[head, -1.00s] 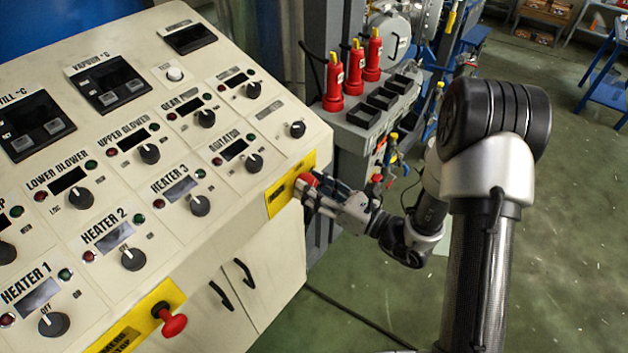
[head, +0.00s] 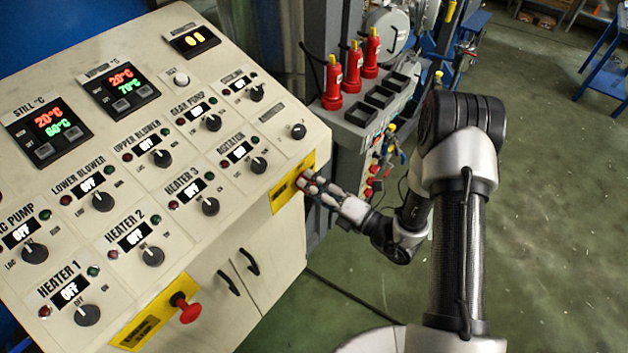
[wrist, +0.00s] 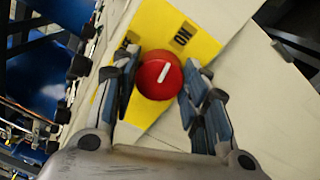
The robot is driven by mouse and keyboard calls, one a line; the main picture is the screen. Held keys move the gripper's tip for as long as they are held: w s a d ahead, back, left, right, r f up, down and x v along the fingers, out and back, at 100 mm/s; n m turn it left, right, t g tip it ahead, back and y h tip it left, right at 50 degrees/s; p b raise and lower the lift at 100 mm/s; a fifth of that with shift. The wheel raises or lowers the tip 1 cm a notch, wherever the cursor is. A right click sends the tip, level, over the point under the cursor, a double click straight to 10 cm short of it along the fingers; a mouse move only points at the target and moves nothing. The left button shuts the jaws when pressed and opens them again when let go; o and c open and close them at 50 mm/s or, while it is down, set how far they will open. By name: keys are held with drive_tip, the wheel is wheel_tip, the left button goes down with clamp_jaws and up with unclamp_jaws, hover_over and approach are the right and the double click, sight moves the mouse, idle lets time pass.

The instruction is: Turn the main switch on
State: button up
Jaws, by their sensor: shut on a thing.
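The main switch is a round red knob (wrist: 158,77) with a white pointer line, on a yellow plate (wrist: 150,25) in the wrist view. The pointer line leans toward the ON label. In the head view, the yellow plate (head: 283,197) is at the front right edge of the control panel, with the knob mostly hidden by the fingers. My gripper (head: 309,186) reaches the knob from the right. In the wrist view, its two fingers (wrist: 160,75) stand on either side of the knob, shut on it.
The panel's displays, such as the still temperature display (head: 50,127), are lit, and several heater and blower readouts say OFF. A red emergency stop button (head: 188,310) sticks out at the lower front. Green floor lies open at right.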

drive_tip(key=shift+m+p, duration=0.4)
drive_tip(key=shift+m, duration=0.5)
drive_tip(key=o, duration=1.1)
drive_tip(key=shift+s+d, duration=0.1)
drive_tip(key=v, duration=1.1)
drive_tip(key=shift+s+d, duration=0.25)
drive_tip(key=shift+d, duration=0.1)
